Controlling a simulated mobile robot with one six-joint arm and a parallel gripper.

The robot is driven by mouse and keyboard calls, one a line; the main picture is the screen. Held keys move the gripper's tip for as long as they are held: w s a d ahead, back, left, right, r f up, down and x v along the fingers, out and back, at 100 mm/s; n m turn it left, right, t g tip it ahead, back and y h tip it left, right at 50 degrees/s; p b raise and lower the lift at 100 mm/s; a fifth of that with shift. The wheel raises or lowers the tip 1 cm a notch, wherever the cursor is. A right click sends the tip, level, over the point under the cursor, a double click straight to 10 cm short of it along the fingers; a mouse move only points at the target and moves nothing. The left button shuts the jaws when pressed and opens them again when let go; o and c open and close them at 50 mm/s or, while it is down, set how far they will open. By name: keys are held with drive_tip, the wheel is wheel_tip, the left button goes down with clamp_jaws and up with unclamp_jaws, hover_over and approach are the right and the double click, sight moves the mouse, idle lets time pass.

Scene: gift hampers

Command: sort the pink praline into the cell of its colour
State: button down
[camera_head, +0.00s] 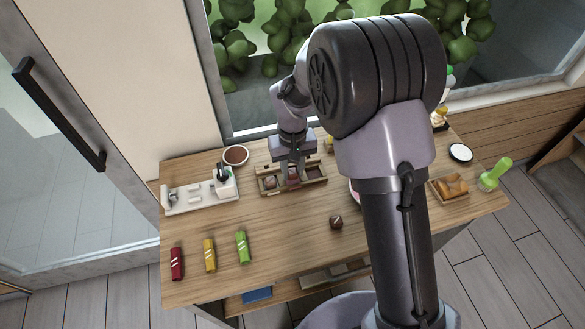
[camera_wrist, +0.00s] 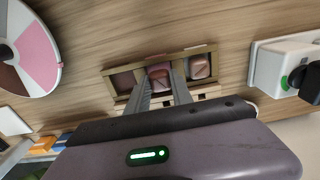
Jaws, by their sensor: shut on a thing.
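The wooden praline box (camera_head: 317,180) has a row of cells and stands near the back of the table; it also shows in the wrist view (camera_wrist: 183,52). My gripper (camera_head: 293,172) points down at its middle cell. In the wrist view my gripper (camera_wrist: 163,85) is shut on the pink praline (camera_wrist: 159,72), at the middle cell. I cannot tell whether it touches the cell floor. A brownish-pink praline (camera_wrist: 200,66) lies in the right cell of that view. The left cell (camera_wrist: 123,81) looks brown inside. A dark praline (camera_head: 335,222) lies on the open table.
A white device on a tray (camera_head: 200,195) and a brown-filled bowl (camera_head: 236,156) stand left of the box. Red (camera_head: 177,263), yellow (camera_head: 209,254) and green (camera_head: 242,246) wrapped bars lie at front left. A pink-and-white disc (camera_wrist: 30,50) lies beside the box. The front middle is mostly clear.

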drive_tip(key=shift+f, duration=0.45)
idle(1.1)
drive_tip(key=shift+r, duration=0.1)
idle(0.4)
drive_tip(key=c, duration=1)
unclamp_jaws()
drive_tip(key=shift+c, duration=0.2)
drive_tip(key=shift+r, duration=0.1)
wheel_tip(320, 180, up, 17)
drive_tip(key=p, duration=0.6)
drive_tip(key=shift+r, duration=0.1)
